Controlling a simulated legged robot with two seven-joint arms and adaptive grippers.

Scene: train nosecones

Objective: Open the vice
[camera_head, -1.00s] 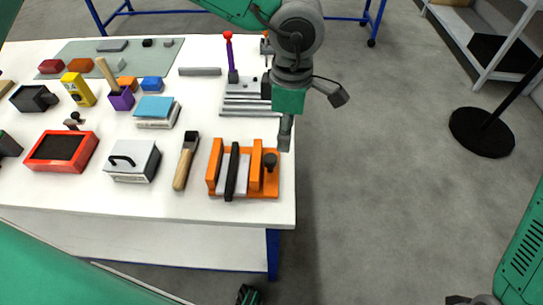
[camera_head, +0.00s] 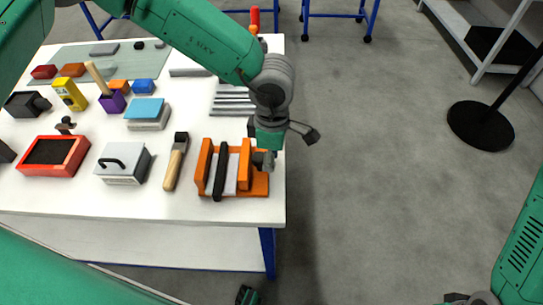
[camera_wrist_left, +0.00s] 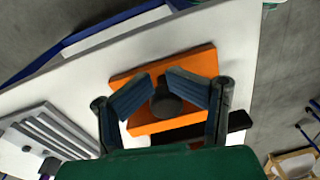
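The orange vice (camera_head: 246,152) stands at the front right corner of the white table, with a long dark bar (camera_head: 220,172) and a pale block between its upright jaws. Its round dark knob (camera_wrist_left: 165,104) shows in the left wrist view on the orange body. My left gripper (camera_head: 265,162) is at the vice's right side, pointing down at the knob. In the left wrist view my left gripper (camera_wrist_left: 160,82) has its two fingers apart, one on each side of the knob. Orange shows between fingers and knob; contact is not clear.
Left of the vice lie a wooden-handled tool (camera_head: 176,162), a grey box with a black handle (camera_head: 123,163) and a red tray (camera_head: 53,156). A stepped grey block (camera_head: 232,98) stands behind the vice.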

